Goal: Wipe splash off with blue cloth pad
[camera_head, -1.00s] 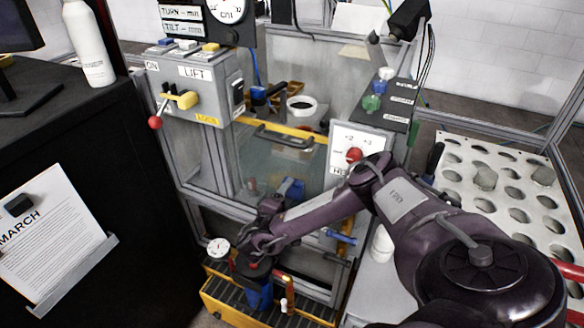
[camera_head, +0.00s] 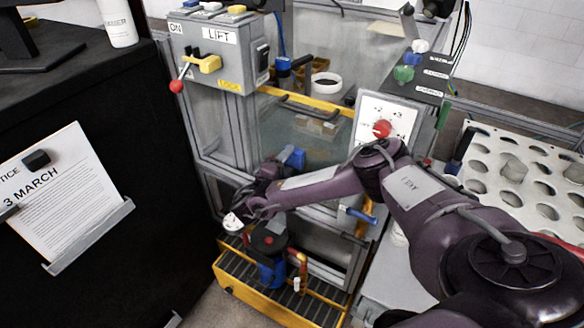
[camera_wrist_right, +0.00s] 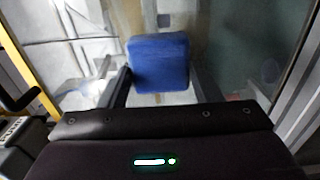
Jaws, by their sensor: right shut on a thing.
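The blue cloth pad (camera_wrist_right: 158,62) is between the fingers of my right gripper (camera_wrist_right: 165,88) in the wrist view. The pad faces a clear panel; I cannot tell whether it touches. In the head view the pad (camera_head: 292,157) shows as a small blue block at the lower part of the clear panel (camera_head: 283,130), with my right gripper (camera_head: 278,166) beside it. A faint brownish patch (camera_wrist_right: 205,22) shows beyond the pad in the wrist view; I cannot tell whether it is the splash or something behind the panel. My left gripper is out of view.
The lift control box (camera_head: 215,55) is at upper left, and a panel with a red knob (camera_head: 381,128) is at right. A yellow-edged grated step (camera_head: 240,285) lies below. A tray with round holes (camera_head: 520,180) stands right.

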